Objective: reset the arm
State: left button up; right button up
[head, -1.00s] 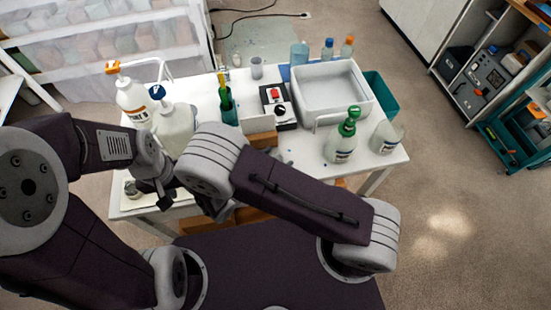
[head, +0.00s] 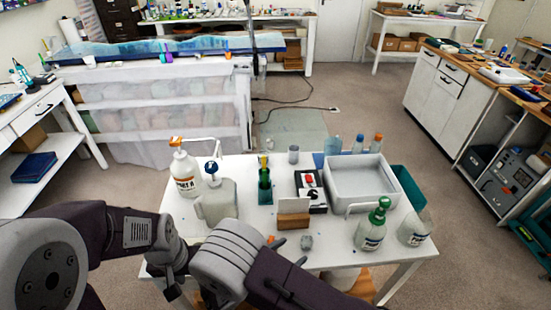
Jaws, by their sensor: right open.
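My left gripper (head: 172,284) is the dark shape at the end of the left arm, low in the head view at the table's near left corner. Its fingers are small and dark, and I cannot tell whether they are apart. My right gripper (head: 208,298) is open and mostly hidden under the thick grey wrist of the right arm, which reaches in from the bottom right. The two wrists look close together in the picture. I see nothing held in the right gripper.
Open floor (head: 440,180) lies to the right.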

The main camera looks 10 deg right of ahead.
jog(key=s+d+r+m+g+y, duration=0.4)
jog(key=s+d+m+g, duration=0.55)
jog(key=m, duration=0.65)
jog(key=r+m+y, duration=0.1)
jog(key=m+y, duration=0.1)
jog(key=m, duration=0.1)
jog(key=w+r+m+t+y, duration=0.1)
jog(key=m+y, duration=0.1)
jog(key=m, duration=0.1)
jog(key=w+r+m+t+y, duration=0.1)
jog(key=m+y, duration=0.1)
jog(key=m, duration=0.2)
jog(key=shift+w+y, duration=0.1)
jog(key=shift+y, duration=0.3)
